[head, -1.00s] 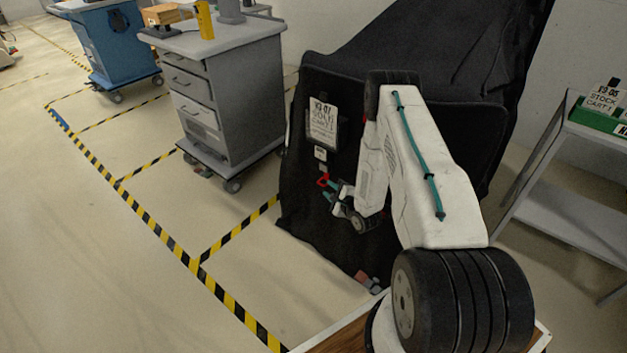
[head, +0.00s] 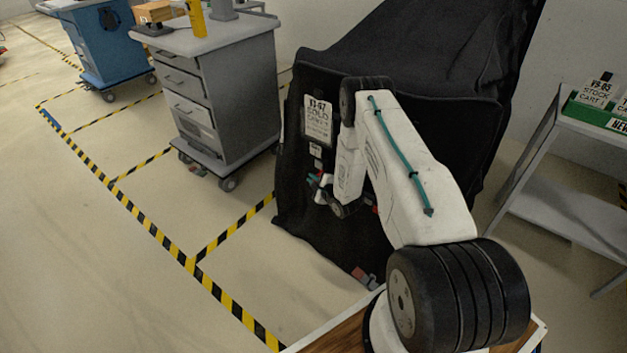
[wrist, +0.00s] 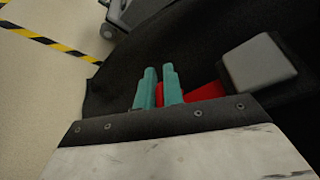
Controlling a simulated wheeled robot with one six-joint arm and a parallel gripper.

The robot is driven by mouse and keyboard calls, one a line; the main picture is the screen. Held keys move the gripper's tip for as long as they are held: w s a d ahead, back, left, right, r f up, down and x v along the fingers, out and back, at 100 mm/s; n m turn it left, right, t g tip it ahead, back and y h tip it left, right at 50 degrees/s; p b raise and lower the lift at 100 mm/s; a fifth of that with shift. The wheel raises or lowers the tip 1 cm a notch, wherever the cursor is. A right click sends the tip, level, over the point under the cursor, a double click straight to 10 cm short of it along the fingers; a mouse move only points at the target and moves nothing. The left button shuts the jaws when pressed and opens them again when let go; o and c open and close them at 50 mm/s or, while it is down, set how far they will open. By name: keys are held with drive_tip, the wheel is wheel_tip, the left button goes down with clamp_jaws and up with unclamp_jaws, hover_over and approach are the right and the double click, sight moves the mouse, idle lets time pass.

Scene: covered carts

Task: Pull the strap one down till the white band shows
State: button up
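My gripper (head: 313,181) is at the cover's front, below that tag. In the wrist view its teal fingers (wrist: 159,85) are close together. A red strap piece (wrist: 205,92) runs from the narrow gap between them to a grey block (wrist: 259,62) on the right. The fingers look shut on the red piece. My arm hides part of the cover, and I see no white band.
A grey drawer cart (head: 225,95) stands to the left, with a blue cart (head: 100,45) behind it. A shelf (head: 560,205) stands at the right. The floor at front left, with striped tape (head: 190,262), is clear. A red and grey piece (head: 364,277) lies at the cover's hem.

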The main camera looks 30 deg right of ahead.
wheel_tip(320, 180, down, 11)
drive_tip(key=shift+r, duration=0.15)
clamp_jaws()
drive_tip(key=shift+s+d, duration=0.1)
drive_tip(key=o, duration=0.6)
unclamp_jaws()
drive_tip(key=v, duration=0.7)
drive_tip(key=shift+s+r, duration=0.1)
drive_tip(key=shift+s, duration=0.25)
